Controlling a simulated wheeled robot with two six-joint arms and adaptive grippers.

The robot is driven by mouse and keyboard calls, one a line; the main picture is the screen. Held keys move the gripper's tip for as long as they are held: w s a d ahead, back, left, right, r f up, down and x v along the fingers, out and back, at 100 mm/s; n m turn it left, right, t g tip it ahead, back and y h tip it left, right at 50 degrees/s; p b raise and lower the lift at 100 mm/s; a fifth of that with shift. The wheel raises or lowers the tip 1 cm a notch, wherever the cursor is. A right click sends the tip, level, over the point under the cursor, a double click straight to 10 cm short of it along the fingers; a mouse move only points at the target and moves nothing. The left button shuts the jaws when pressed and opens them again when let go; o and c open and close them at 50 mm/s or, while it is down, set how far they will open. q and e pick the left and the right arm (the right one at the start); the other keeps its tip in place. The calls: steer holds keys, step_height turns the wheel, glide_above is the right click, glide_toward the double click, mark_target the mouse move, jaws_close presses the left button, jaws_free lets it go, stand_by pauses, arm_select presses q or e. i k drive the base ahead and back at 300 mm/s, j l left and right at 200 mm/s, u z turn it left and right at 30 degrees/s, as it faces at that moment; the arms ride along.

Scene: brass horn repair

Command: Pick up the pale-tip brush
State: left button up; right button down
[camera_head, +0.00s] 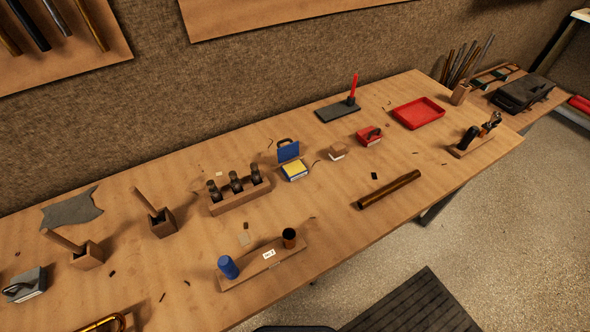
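I cannot single out a pale-tip brush for certain. Two tan sticks stand tilted in square wooden holders at the left of the bench: one stick (144,201) in the farther holder (164,228), one stick (62,240) in the nearer holder (88,260). They may be brush handles; their lower ends are hidden inside the holders, so no tip shows. Neither of my grippers is in view.
The wooden bench (330,215) also bears a rack (240,198) of dark bottles, a block with a blue cup (228,267), a brass tube (389,189) and a red tray (420,126). A grey cloth (72,209) lies behind the holders. The bench between the holders and bottle rack is clear.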

mark_target(47, 232)
steer(key=u, duration=1.5)
